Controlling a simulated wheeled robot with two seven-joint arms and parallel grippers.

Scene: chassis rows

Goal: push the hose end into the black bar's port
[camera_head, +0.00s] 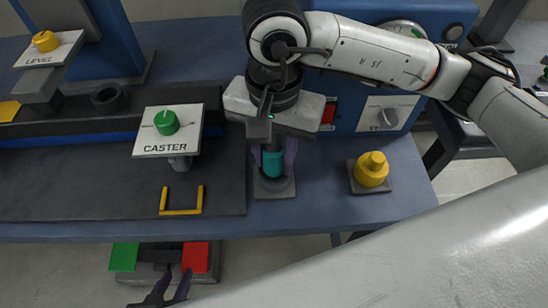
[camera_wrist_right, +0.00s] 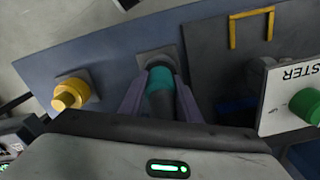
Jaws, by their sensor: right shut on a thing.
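My right gripper (camera_head: 272,165) is shut on the hose end (camera_head: 272,162), a dark cylinder with a teal band. It is upright over a small grey square holder (camera_head: 273,190) at the table's front; whether it still touches the holder I cannot tell. The right wrist view shows the hose end (camera_wrist_right: 160,82) between the purple fingers (camera_wrist_right: 160,95). The black bar (camera_head: 60,123) lies along the back left. A black ring (camera_head: 108,97) on it looks like the port. My left gripper (camera_head: 171,283) is low at the bottom edge, its fingers apart and empty.
A CASTER plate with a green knob (camera_head: 167,122) stands between the hose end and the ring. A yellow knob on a pad (camera_head: 371,170) is to the right. A yellow bracket (camera_head: 181,208) sits at the front edge. A blue machine (camera_head: 350,110) stands behind.

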